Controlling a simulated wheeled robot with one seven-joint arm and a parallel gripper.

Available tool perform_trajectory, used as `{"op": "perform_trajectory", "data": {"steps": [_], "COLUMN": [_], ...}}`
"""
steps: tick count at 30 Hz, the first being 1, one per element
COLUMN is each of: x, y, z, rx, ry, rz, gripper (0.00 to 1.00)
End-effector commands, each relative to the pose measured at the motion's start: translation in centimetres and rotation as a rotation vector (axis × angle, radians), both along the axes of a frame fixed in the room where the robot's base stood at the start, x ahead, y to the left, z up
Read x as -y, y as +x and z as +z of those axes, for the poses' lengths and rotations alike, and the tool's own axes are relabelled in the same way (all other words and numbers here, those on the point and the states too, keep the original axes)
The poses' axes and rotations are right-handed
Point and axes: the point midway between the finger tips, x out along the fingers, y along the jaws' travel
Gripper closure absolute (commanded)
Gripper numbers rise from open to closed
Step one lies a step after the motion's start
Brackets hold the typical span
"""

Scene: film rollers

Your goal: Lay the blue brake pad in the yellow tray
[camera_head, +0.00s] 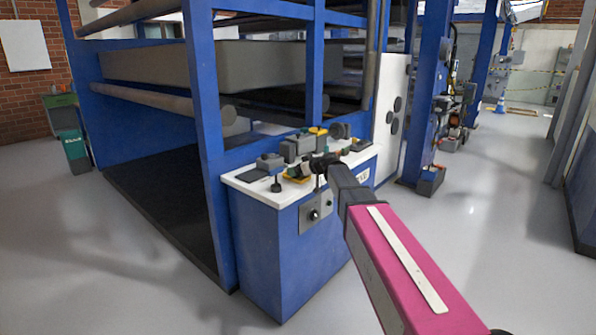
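My gripper (312,166) is over the white top of a blue cabinet, small and dark in the head view. I cannot tell whether its fingers are open or shut, or whether they hold anything. A yellow edge, seemingly the yellow tray (296,179), shows just below and left of the gripper and is partly hidden by it. I cannot make out the blue brake pad for certain. A small blue-grey object (269,160) lies left of the gripper, too small to identify.
The cabinet's white top (247,177) is crowded: grey boxes (298,147), a yellow-topped item (318,131) and dark round parts stand behind the gripper. A blue machine frame (207,130) rises behind and left. The floor at right (500,200) is clear.

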Motion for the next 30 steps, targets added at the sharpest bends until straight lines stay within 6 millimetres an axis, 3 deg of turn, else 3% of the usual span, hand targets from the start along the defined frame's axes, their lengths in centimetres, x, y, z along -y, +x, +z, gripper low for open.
{"op": "perform_trajectory", "data": {"steps": [12,21,26,30], "x": [5.8,8.2,8.4,9.0], "y": [-4.8,-6.5,-6.7,-8.0], "z": [3.0,4.3,4.3,1.9], "rx": [0.001,0.000,-0.003,-0.072], "ry": [0.000,0.000,-0.001,-0.023], "rz": [-0.002,-0.001,-0.001,-0.014], "gripper": [0.15,0.15,0.15,0.15]}}
